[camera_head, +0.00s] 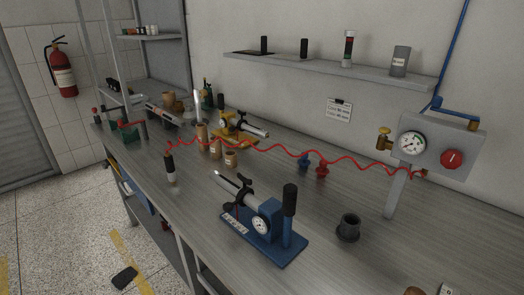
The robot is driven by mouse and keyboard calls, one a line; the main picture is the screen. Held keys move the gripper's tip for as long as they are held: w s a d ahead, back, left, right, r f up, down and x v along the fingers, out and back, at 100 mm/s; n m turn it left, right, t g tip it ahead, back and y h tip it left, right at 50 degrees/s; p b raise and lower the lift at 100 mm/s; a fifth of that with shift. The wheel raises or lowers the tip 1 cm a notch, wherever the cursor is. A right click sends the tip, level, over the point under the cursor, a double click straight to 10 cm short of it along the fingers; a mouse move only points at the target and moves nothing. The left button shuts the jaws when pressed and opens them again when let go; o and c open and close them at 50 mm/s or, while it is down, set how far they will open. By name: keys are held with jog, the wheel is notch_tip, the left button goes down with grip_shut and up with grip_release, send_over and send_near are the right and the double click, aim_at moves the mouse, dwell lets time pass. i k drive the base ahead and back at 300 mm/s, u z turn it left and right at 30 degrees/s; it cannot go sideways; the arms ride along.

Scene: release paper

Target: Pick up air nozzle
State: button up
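A slim upright piece with a black upper part and a pale lower part (170,170) is at the left front of the workbench. One end of a red coiled hose (262,146) comes close to its top, so it looks like the air nozzle, though I cannot tell for sure. The hose runs right across the bench to the grey gauge panel (440,140). I cannot tell whether the piece stands on the bench or hangs from the hose. My gripper is not in view.
The workbench (330,175) holds a blue device with a gauge (262,222), a yellow device (238,126), tan bottles (215,148), a dark cup (348,228) and small blue and red parts (321,170). A wall shelf (320,69) hangs above. The floor (60,210) at left is mostly clear.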

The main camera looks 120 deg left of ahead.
aim_at(169, 159)
jog(key=u, duration=4.6)
jog(key=k, duration=0.95)
jog(key=u, duration=1.25)
jog(key=i, duration=2.1)
jog(key=z, duration=0.3)
jog(key=i, duration=1.2)
jog(key=z, duration=1.6)
jog(key=i, duration=0.95)
jog(key=z, duration=0.85)
